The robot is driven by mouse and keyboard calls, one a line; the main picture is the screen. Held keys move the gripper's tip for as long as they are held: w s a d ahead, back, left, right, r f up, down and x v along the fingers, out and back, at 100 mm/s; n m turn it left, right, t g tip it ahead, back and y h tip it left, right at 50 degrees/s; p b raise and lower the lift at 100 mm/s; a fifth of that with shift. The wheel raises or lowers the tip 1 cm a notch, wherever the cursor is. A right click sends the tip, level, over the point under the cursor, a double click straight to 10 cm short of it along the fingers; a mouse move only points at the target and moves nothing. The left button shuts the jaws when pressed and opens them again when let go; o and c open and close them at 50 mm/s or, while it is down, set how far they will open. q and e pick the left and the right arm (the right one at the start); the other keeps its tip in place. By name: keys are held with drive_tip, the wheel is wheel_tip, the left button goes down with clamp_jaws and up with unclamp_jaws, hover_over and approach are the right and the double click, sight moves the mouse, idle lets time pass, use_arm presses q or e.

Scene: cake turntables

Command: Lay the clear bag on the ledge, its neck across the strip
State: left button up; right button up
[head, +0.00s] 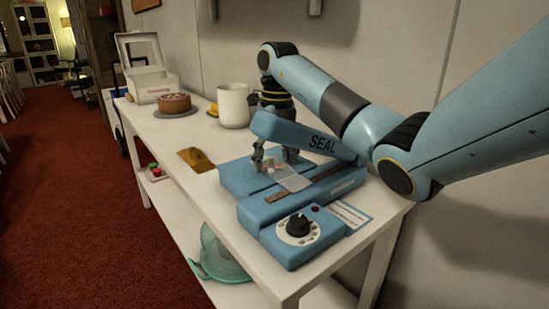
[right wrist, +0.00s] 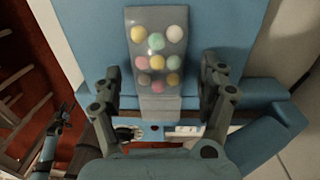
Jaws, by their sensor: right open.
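The clear bag (head: 293,180), holding several coloured round sweets, lies on the blue ledge (head: 232,178) of the sealer. In the right wrist view the bag (right wrist: 155,48) lies flat and fairly straight, its neck (right wrist: 156,103) pointing down the picture. In the head view the neck reaches the brown strip (head: 325,180); I cannot tell how far across it lies. The sealer's lid (head: 300,135), marked SEAL, is raised. My right gripper (head: 273,160) is open over the bag, its fingers apart on either side in the wrist view (right wrist: 160,80). My left gripper (right wrist: 62,114) seems to show small at the wrist view's left.
The sealer's dial (head: 298,226) is at its front, with a label card (head: 350,214) beside it. A brown-gold packet (head: 196,159), white mug (head: 233,105), cake (head: 174,103) and white box (head: 150,80) stand farther back on the white table (head: 190,190). A wall bounds the right.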

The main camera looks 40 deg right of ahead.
sight(275, 157)
drive_tip(key=shift+r, duration=0.45)
wheel_tip(275, 157, up, 5)
drive_tip(key=p, duration=0.2)
drive_tip(key=shift+d+r+p, duration=0.15)
drive_tip(key=shift+p, duration=0.25)
wheel_tip(275, 157, up, 6)
drive_tip(key=p, duration=0.5)
drive_tip(key=shift+d+p, duration=0.1)
drive_tip(key=shift+p, duration=0.3)
